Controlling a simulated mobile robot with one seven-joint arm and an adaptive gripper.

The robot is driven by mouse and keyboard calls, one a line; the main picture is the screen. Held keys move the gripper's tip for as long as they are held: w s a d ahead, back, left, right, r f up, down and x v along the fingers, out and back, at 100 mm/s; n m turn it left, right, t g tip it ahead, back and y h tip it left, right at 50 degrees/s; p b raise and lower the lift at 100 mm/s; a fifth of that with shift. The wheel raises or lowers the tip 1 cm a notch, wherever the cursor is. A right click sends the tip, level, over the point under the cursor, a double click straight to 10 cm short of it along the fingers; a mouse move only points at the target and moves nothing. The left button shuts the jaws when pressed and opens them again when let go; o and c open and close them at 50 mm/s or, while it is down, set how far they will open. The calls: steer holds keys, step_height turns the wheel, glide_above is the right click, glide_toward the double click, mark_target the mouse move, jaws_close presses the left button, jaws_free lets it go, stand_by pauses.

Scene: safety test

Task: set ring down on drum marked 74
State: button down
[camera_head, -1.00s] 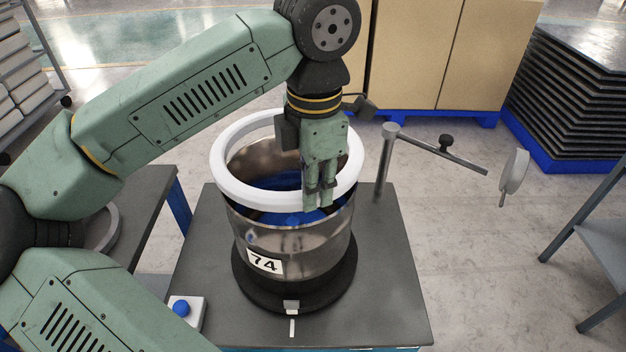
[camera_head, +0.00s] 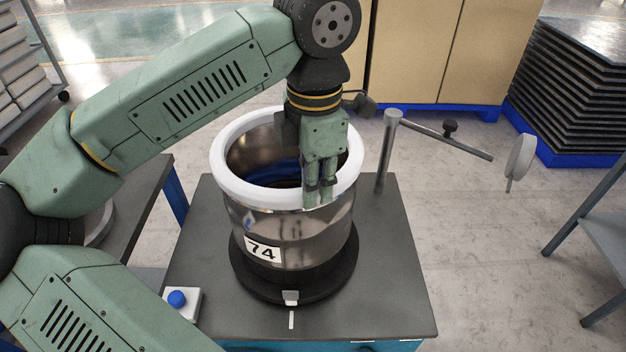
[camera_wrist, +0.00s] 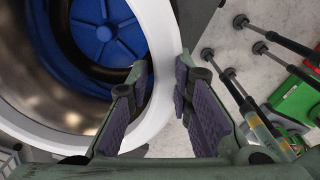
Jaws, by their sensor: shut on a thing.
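The white ring (camera_head: 232,187) sits level at the rim of the shiny metal drum marked 74 (camera_head: 300,240), lined up with its mouth. I see no gap at the front; the far side is partly hidden by my arm. My gripper (camera_head: 318,200) is shut on the ring's near right part, fingers pointing down. In the wrist view the ring (camera_wrist: 158,110) passes between my two fingers (camera_wrist: 166,105). Inside the drum a blue round part (camera_wrist: 105,30) shows.
The drum stands on a black round base (camera_head: 300,290) on a dark table (camera_head: 395,290). A post with a side arm (camera_head: 390,150) stands close behind right. A blue button box (camera_head: 180,302) is at front left. Tools (camera_wrist: 275,90) lie on the right in the wrist view.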

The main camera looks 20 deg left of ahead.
steer(key=c, duration=1.4)
jaws_free()
steer(key=shift+o, duration=0.2)
step_height(320, 180, up, 7)
steer(key=shift+r, duration=0.1)
step_height(320, 180, up, 7)
steer(key=p, duration=0.6)
steer(key=shift+r, duration=0.2)
steer(key=shift+s, duration=0.1)
